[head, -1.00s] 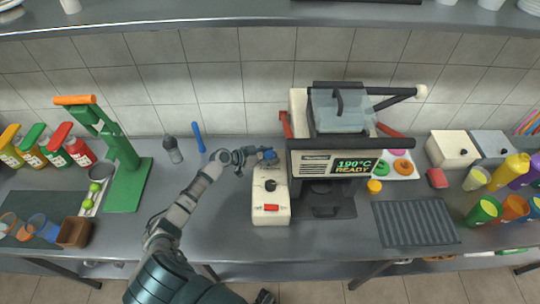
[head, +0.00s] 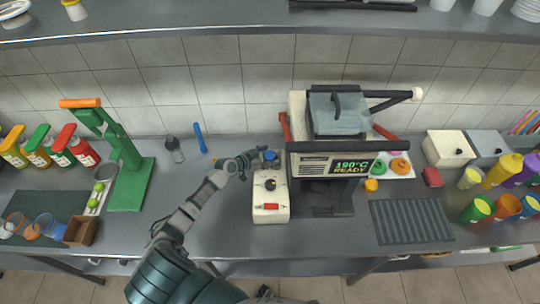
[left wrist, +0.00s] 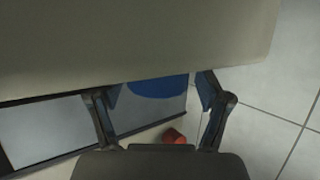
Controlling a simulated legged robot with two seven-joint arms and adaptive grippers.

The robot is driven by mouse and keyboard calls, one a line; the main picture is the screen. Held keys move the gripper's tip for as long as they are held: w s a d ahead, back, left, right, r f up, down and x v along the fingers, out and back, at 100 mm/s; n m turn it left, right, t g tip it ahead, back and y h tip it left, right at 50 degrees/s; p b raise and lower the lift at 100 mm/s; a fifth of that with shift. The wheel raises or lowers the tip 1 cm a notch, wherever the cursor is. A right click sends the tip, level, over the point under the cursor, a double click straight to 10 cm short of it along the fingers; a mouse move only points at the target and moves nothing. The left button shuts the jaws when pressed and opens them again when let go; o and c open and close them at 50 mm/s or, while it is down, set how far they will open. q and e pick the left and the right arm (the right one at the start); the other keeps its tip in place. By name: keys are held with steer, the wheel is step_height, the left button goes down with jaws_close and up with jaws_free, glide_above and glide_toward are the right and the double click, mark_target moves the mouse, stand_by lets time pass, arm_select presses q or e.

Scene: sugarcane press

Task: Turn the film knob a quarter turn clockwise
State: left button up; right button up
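A white box (head: 271,205) stands on the counter left of the press machine, with a blue round knob (head: 270,155) at its back end, a black dial (head: 270,185) and a red switch (head: 270,206). I cannot tell from any label which is the film knob. My left gripper (head: 247,160) is just left of the blue knob. In the left wrist view its two fingers (left wrist: 158,105) are spread, with a blue round shape (left wrist: 157,87) visible between them, partly hidden by a pale surface. I see no contact clearly.
The press machine (head: 335,135), reading "190°C READY", stands close on the right. A ribbed grey mat (head: 411,220) lies right. The front counter near the box is clear.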

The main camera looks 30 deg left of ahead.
arm_select(q)
steer(key=shift+s+a, duration=0.15)
steer(key=shift+s, duration=0.05)
steer(key=v, duration=1.1)
steer(key=shift+r, duration=0.2)
steer(key=shift+s+a, duration=0.1)
steer(key=shift+s, duration=0.05)
